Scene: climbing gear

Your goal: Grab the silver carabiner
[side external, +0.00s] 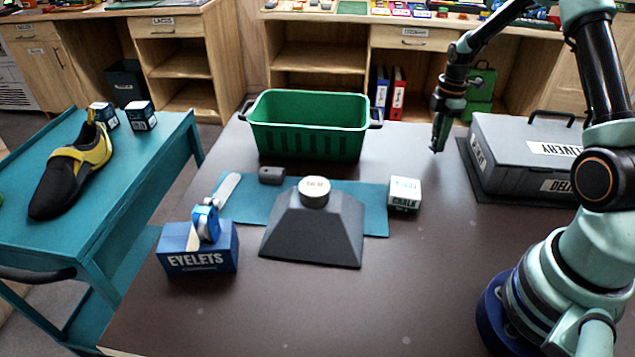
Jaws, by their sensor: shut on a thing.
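My gripper (437,140) is at the back right of the dark table, between the green bin and the grey delivery case. It points down, with its tips close to the table top. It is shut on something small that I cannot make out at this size. I do not clearly see a silver carabiner anywhere in the side external view, so I cannot tell from its looks whether it is the thing in the jaws.
Green bin (308,140) stands left of my gripper; grey delivery case (530,145) lies right. A teal cart holds a shoe (70,177).

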